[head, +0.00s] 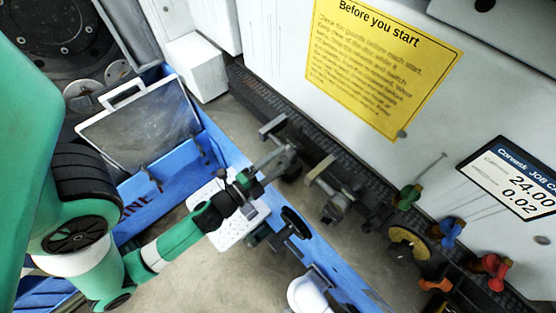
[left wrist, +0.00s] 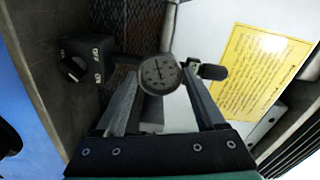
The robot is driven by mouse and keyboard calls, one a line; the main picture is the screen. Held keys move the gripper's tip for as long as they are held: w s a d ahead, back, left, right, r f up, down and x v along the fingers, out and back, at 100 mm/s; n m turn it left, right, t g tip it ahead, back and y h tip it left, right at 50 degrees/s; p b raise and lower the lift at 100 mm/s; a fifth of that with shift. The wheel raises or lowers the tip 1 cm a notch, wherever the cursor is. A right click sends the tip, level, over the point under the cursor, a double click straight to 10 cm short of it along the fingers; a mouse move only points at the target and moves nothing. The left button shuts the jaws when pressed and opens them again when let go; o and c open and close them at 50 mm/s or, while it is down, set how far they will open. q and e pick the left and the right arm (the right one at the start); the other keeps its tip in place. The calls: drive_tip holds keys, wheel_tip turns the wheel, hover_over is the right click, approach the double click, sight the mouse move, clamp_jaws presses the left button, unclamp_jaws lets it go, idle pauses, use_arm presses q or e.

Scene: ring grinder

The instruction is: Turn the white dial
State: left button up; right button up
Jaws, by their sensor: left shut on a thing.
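My left gripper (head: 284,160) reaches from the left across the blue frame to the fittings along the machine's front edge. In the left wrist view its two grey fingers (left wrist: 161,80) are shut on a round dial (left wrist: 158,75). In the head view I cannot make out the dial at the gripper's tips. My right gripper is not in view.
A black switch box (left wrist: 84,62) marked ON and OFF is left of the fingers. A yellow notice (head: 380,65) is on the white machine. Green (head: 408,196), blue (head: 447,232) and red (head: 491,270) handles line its lower right. A blue frame (head: 325,258) runs below the gripper.

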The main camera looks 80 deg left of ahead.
use_arm(q)
drive_tip(key=o, duration=1.3)
drive_tip(key=shift+o, duration=0.2)
drive_tip(key=b+v, duration=0.7)
drive_tip(key=v, duration=0.4)
drive_tip(key=shift+s, duration=0.3)
drive_tip(key=shift+d, duration=0.2)
